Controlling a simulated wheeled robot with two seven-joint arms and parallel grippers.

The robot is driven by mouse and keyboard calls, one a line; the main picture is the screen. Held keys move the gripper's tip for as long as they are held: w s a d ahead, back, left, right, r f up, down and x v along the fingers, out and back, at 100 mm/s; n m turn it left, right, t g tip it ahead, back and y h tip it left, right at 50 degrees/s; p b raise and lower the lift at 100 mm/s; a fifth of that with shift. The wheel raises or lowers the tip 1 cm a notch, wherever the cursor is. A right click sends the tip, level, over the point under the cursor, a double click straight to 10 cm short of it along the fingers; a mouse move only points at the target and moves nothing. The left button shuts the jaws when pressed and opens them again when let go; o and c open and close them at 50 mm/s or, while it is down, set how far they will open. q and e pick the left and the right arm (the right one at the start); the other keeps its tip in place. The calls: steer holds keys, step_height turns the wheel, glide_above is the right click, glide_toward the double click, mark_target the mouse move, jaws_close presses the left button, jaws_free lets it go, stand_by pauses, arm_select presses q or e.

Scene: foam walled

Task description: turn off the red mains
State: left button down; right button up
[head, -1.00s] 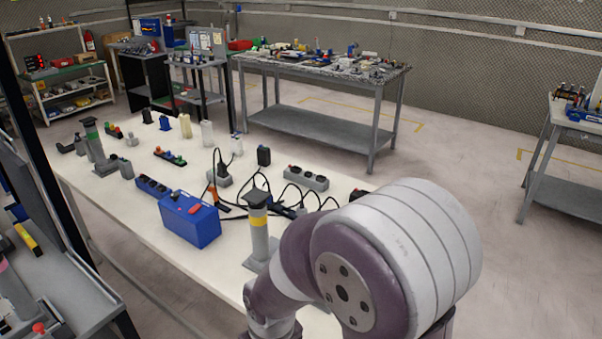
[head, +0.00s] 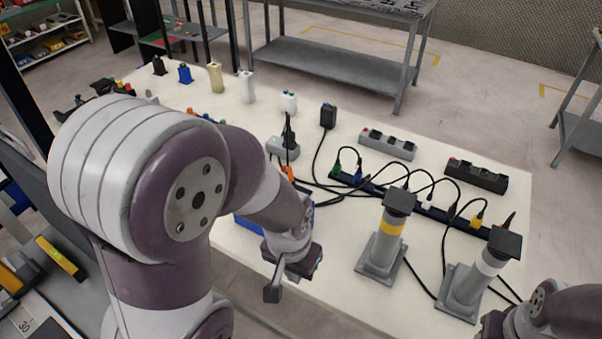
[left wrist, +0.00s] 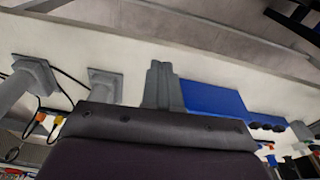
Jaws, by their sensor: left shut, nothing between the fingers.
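A blue box (head: 248,224) stands on the white bench, mostly hidden behind my left arm in the head view. The red part on its top, visible a second ago, is hidden now. The box also shows in the left wrist view (left wrist: 215,101). My left gripper (head: 272,291) is shut and empty, over the bench's near edge in front of the box. In the left wrist view its closed fingers (left wrist: 163,86) appear just left of the box; contact cannot be told. My right gripper (head: 491,325) is cut off at the lower right, with its fingers out of sight.
Two grey posts, one yellow-banded (head: 388,235) and one white-banded (head: 480,280), stand right of my left gripper. Behind them are a dark power strip (head: 430,210) with cables, a grey socket block (head: 387,145) and a black one (head: 476,177).

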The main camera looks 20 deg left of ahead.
arm_select(q)
steer(key=w+a+r+n+p, duration=0.1)
steer(key=w+a+r+n, duration=0.4)
steer(key=w+n, duration=0.3)
steer(key=w+a+r+n+p, duration=0.1)
steer(key=w+a+r+n, duration=0.4)
steer(key=w+n, duration=0.4)
steer(key=shift+a+r, duration=0.35)
steer(key=shift+a, duration=0.55)
arm_select(e)
steer(key=shift+s+d+r, duration=0.1)
steer(key=shift+d+r, duration=0.05)
steer(key=shift+r, duration=0.35)
steer(key=shift+s+d+r, duration=0.1)
steer(key=shift+d+r, duration=0.05)
steer(key=shift+r, duration=0.35)
arm_select(q)
steer(key=shift+w+f, duration=0.1)
steer(key=shift+w, duration=0.05)
steer(key=f, duration=0.4)
steer(key=w+f, duration=0.1)
steer(key=f, duration=0.3)
steer(key=w+f, duration=0.1)
steer(key=f, duration=0.3)
steer(key=shift+f+p, duration=0.35)
steer(key=shift+d+f, duration=0.1)
steer(key=shift+f, duration=0.4)
arm_select(e)
steer(key=shift+r, duration=0.3)
